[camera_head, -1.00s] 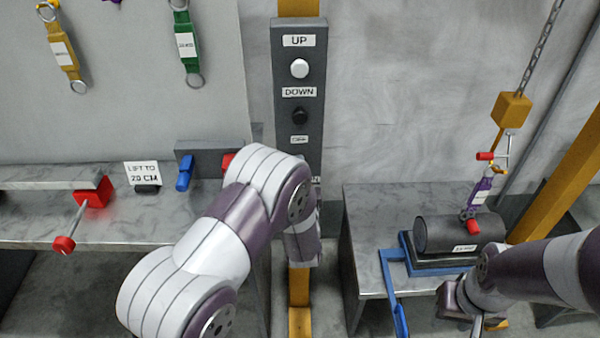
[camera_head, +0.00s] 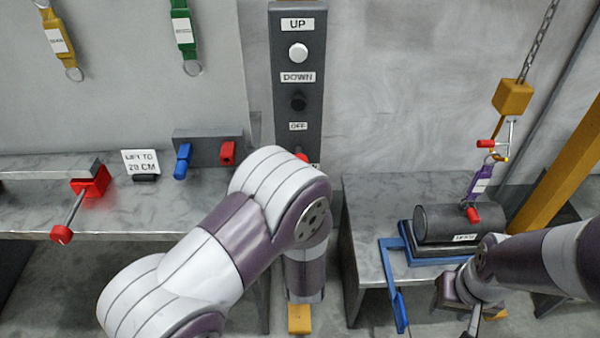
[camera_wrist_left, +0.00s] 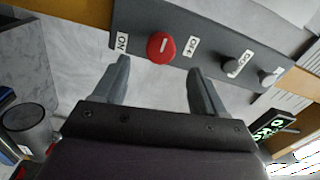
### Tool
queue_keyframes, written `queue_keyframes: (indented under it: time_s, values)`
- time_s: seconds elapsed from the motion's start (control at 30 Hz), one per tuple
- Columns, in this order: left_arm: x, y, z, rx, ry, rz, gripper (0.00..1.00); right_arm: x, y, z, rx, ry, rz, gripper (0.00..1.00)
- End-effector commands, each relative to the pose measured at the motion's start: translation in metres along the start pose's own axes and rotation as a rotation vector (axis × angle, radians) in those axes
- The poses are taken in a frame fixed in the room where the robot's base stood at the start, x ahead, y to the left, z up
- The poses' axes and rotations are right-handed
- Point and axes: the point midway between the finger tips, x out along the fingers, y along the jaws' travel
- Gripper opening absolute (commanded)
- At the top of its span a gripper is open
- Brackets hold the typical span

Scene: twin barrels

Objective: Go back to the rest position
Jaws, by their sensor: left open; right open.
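My left arm reaches across the middle of the head view; its gripper is hidden there behind the arm. In the left wrist view my left gripper (camera_wrist_left: 157,72) is open and empty, its fingertips just below the grey control panel (camera_wrist_left: 200,40) and on either side of the red button (camera_wrist_left: 161,46). I cannot tell the exact gap to the panel. The panel (camera_head: 284,120) also shows in the head view, with the red button partly covered by my arm. My right gripper (camera_head: 472,325) is partly cut off at the bottom right, in front of the stand, with nothing visible in it.
A dark barrel (camera_head: 440,223) lies in a blue-framed cradle on the right table (camera_head: 365,215), below a purple strap (camera_head: 483,180) and an orange hoist block (camera_head: 513,97). A yellow post slants at right. The left bench (camera_head: 110,222) carries a red clamp (camera_head: 92,184) and lift sign (camera_head: 141,162).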

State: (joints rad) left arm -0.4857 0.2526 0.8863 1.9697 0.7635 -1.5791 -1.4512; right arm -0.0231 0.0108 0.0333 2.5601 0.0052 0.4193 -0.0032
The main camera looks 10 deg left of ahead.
Motion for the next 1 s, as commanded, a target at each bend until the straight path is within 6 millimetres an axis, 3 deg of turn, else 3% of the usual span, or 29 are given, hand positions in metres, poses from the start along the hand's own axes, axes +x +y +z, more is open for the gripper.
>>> queue_keyframes:
  time_s: [0.1, 0.2, 0.77, 0.87, 0.9, 1.0]
  values:
    - [-0.021, 0.001, -0.001, 0.000, 0.004, 0.001, 0.71, 0.003, 0.000, 0.000, 0.000, 0.000, 0.000, 0.43]
    - [-0.030, 0.000, 0.000, 0.000, 0.002, 0.001, 0.71, 0.004, 0.000, 0.000, 0.000, 0.000, 0.000, 0.43]
    - [-0.033, 0.001, 0.001, -0.030, -0.002, 0.005, 0.71, 0.004, 0.000, 0.000, 0.000, 0.000, 0.000, 0.43]
    - [-0.038, 0.040, 0.001, -0.202, -0.014, 0.194, 0.71, 0.004, 0.000, 0.000, 0.000, 0.000, 0.000, 0.43]
    - [-0.047, 0.065, -0.002, -0.297, -0.026, 0.338, 0.71, 0.004, 0.000, 0.000, 0.000, 0.000, 0.000, 0.43]
    - [-0.084, 0.113, -0.017, -0.561, -0.136, 0.759, 0.71, 0.002, 0.000, 0.000, 0.000, 0.000, 0.000, 0.43]
